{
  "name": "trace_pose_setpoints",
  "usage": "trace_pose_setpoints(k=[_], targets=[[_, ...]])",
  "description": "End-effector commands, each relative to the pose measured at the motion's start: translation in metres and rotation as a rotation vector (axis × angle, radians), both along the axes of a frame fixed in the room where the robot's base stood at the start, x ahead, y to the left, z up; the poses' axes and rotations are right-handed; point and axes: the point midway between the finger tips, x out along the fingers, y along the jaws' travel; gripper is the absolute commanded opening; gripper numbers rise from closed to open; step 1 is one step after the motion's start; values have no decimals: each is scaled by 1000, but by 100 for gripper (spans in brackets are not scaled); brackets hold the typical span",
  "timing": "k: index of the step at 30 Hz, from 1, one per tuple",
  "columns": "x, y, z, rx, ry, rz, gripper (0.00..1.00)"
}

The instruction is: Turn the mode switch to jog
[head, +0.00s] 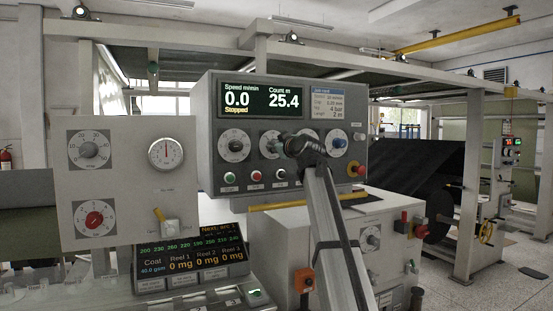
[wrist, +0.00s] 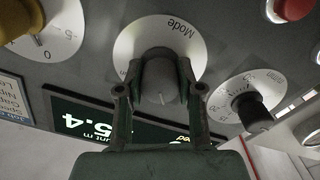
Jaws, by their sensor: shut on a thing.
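The mode dial (head: 267,140) is a round white plate on the grey control panel below the screen. In the wrist view, which is upside down, its plate (wrist: 135,45) reads "Mode". Its dark grey knob (wrist: 160,80) sits between the two fingers of my gripper (wrist: 160,95), which is shut on it. A pale mark on the knob points toward the screen side. Most position labels are hidden by the fingers and knob. In the head view my gripper (head: 287,146) covers much of the dial.
A speed dial with a black knob (wrist: 247,107) is beside the mode dial; a yellow knob (wrist: 15,15) is on its other side. A red button (wrist: 291,8) is close by. The screen (head: 261,99) reads 0.0, Stopped. A blue-knob dial (head: 338,142) is further right.

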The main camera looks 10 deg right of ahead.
Motion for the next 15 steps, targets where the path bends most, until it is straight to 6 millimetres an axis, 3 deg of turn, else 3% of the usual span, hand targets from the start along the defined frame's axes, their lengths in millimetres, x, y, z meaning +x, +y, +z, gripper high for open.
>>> trace_pose_setpoints(k=[15], targets=[[1,0,2,-107,-30,-1,1]])
